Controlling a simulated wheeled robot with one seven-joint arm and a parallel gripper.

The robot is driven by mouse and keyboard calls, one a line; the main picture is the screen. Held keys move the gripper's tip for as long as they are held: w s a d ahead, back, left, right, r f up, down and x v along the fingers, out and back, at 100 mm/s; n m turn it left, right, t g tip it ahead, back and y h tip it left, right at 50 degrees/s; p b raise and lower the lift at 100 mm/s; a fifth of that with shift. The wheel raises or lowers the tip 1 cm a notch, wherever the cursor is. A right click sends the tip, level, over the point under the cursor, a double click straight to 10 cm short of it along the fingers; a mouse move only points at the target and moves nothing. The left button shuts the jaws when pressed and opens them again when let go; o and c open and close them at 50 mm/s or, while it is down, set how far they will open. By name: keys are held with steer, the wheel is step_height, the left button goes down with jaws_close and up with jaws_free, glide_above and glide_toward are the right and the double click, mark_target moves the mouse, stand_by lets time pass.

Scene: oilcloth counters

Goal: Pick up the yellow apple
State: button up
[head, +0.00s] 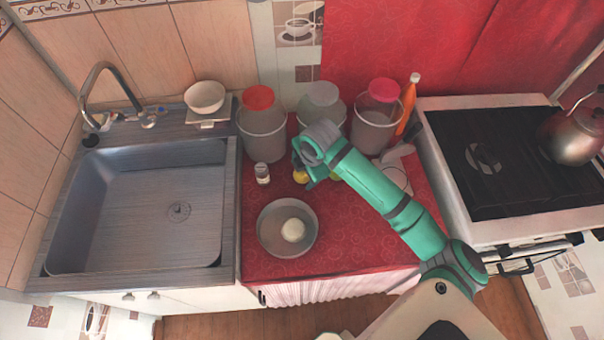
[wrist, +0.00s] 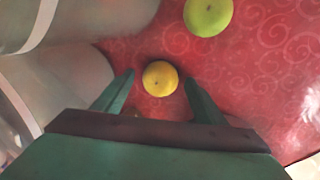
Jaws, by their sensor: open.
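The yellow apple (wrist: 160,78) lies on the red patterned oilcloth in the wrist view, centred between and slightly beyond the fingertips. In the head view a small part of the yellow apple (head: 300,177) shows beside my gripper, which hides the rest. My gripper (wrist: 160,86) is open and empty, with one finger to each side of the apple; I cannot tell how far above the cloth the fingers are. In the head view my gripper (head: 308,172) points down over the counter, in front of the canisters.
A green apple (wrist: 208,16) lies just past the yellow one. Canisters with red (head: 262,135), grey (head: 321,108) and pink (head: 376,117) lids stand behind. A bowl with a white round thing (head: 265,241) and a small jar (head: 262,173) are left. The sink (head: 60,215) and stove (head: 462,207) flank the counter.

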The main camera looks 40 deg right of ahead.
steer(key=c, duration=1.1)
steer(key=shift+c, duration=0.2)
